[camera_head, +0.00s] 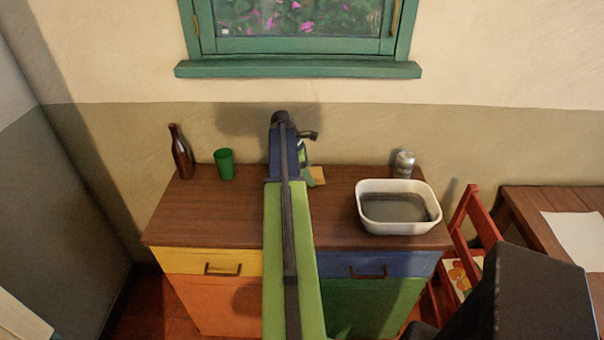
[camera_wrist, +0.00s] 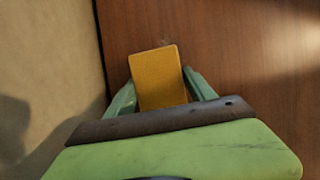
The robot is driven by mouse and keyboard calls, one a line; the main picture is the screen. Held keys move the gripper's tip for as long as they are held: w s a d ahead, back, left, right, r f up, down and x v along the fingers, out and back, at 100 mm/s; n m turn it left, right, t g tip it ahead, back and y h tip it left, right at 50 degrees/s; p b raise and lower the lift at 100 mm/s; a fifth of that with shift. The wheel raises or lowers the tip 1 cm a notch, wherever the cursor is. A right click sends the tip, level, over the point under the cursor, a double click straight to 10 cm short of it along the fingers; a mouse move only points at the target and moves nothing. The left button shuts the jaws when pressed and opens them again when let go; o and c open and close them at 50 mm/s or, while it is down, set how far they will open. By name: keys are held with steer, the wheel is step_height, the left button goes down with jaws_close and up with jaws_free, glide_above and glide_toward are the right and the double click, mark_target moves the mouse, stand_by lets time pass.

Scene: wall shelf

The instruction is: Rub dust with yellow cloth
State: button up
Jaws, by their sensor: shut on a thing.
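The yellow cloth (camera_wrist: 158,75) is a small flat-faced block in the wrist view, held between the two green fingers of my gripper (camera_wrist: 160,84). My gripper is shut on it, close over the brown wooden top of the cabinet (camera_wrist: 225,60). In the head view the cloth (camera_head: 317,174) shows at the right side of my gripper (camera_head: 307,172), near the back edge of the top by the wall. My arm hides part of the gripper and the middle of the top. I cannot clearly make out any dust. Whether the cloth touches the wood is unclear.
A brown bottle (camera_head: 181,153) and a green cup (camera_head: 225,164) stand on the left of the top. A white basin (camera_head: 373,220) and a silver-lidded jar (camera_head: 404,163) are on the right. The front left of the top is clear. A red chair (camera_head: 478,225) stands to the right.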

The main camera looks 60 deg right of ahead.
mark_target(333, 179)
steer(key=shift+s+d, duration=0.15)
steer(key=shift+s, duration=0.15)
steer(key=shift+s+d+f, duration=0.1)
steer(key=shift+s+d, duration=0.35)
steer(key=shift+s, duration=0.55)
steer(key=shift+s+d+r, duration=0.1)
steer(key=shift+s+d, duration=0.3)
steer(key=shift+s, duration=0.65)
steer(key=shift+s+d+f, duration=0.1)
steer(key=shift+s+d, duration=0.35)
steer(key=shift+s, duration=0.55)
steer(key=shift+b, duration=0.3)
steer(key=shift+d+r+p, duration=0.2)
steer(key=shift+r+p, duration=0.1)
steer(key=shift+p, duration=0.2)
step_height(333, 179, up, 5)
steer(key=p, duration=0.5)
steer(key=shift+w, duration=0.1)
step_height(333, 179, up, 3)
steer(key=p, duration=0.3)
steer(key=shift+r, duration=0.1)
